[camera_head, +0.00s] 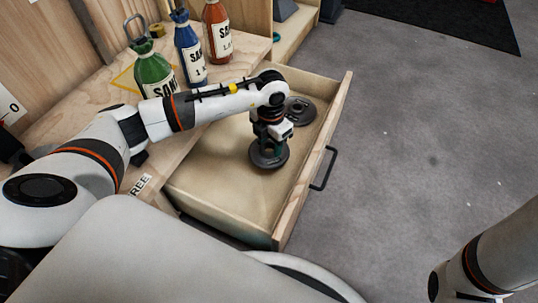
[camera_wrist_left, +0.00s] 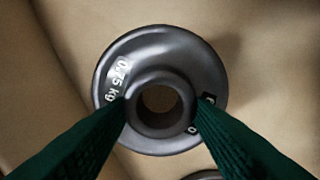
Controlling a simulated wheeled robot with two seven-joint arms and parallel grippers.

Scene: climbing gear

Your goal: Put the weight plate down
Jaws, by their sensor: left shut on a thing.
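A dark grey weight plate (camera_head: 266,158) is in my left gripper (camera_head: 270,144), inside the open drawer (camera_head: 215,190). In the left wrist view the plate (camera_wrist_left: 160,55) bears a 0.75 kg label, and the two green fingers (camera_wrist_left: 160,112) close on its raised centre hub. A shadow falls beside it; I cannot tell whether it touches the drawer floor. A second dark weight plate (camera_head: 300,110) lies at the back of the drawer, and its edge shows at the bottom of the wrist view. My right gripper is out of view.
Green (camera_head: 152,72), blue (camera_head: 188,50) and red (camera_head: 217,32) sand bottles stand on the wooden shelf top (camera_head: 100,92) behind the drawer. The drawer front (camera_head: 318,155) has a dark handle (camera_head: 324,168). The drawer's near part is bare, and grey floor (camera_head: 420,120) lies right of it.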

